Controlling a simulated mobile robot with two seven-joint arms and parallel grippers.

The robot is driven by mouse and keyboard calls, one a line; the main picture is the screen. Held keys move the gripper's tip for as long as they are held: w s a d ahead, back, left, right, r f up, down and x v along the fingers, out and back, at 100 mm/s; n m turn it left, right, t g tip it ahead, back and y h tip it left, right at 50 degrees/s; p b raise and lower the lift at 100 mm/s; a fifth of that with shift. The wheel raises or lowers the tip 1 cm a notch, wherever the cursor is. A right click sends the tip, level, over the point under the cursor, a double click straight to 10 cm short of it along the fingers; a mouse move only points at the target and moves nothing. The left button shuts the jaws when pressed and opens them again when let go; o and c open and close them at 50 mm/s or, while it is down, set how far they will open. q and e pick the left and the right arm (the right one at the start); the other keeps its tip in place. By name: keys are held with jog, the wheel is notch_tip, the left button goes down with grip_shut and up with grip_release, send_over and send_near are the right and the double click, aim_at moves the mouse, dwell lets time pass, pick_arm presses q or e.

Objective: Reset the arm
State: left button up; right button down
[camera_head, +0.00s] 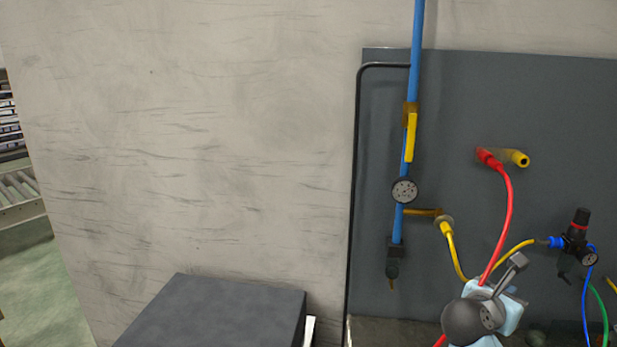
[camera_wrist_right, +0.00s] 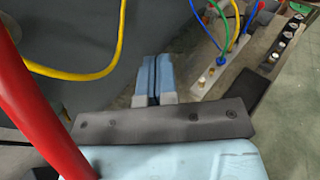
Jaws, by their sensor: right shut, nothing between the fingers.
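My right gripper (camera_head: 516,262) is at the lower right of the head view, in front of the dark grey panel. In the right wrist view my right gripper's blue-padded fingers (camera_wrist_right: 153,78) are together, with nothing visible between them. My right arm's pale blue and dark grey parts show below it in the head view. My left arm and gripper are not in view.
A red hose (camera_head: 507,210) hangs from the panel (camera_head: 450,100) and passes close to my right wrist. A yellow hose (camera_head: 455,255) is nearby. A blue pipe (camera_head: 415,60) with a gauge (camera_head: 404,190), a regulator (camera_head: 577,235) and a dark box (camera_head: 215,315) stand around. The pale wall is clear.

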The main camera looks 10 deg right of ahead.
jog(key=s+a+f+m+t+y, duration=0.25)
jog(key=a+f+y, duration=0.3)
jog(key=f, duration=0.55)
jog(key=s+a+f+m+t+y, duration=0.15)
jog(key=a+f+m+y, duration=0.35)
jog(key=f, duration=0.6)
jog(key=s+a+f+m+y, duration=0.3)
jog(key=s+a+f+m, duration=0.3)
jog(key=s, duration=0.2)
jog(key=s+a+f+m+y, duration=0.3)
jog(key=s+a+f+m, duration=0.3)
jog(key=s, duration=0.3)
jog(key=shift+a+m, duration=0.6)
jog(key=shift+m, duration=0.05)
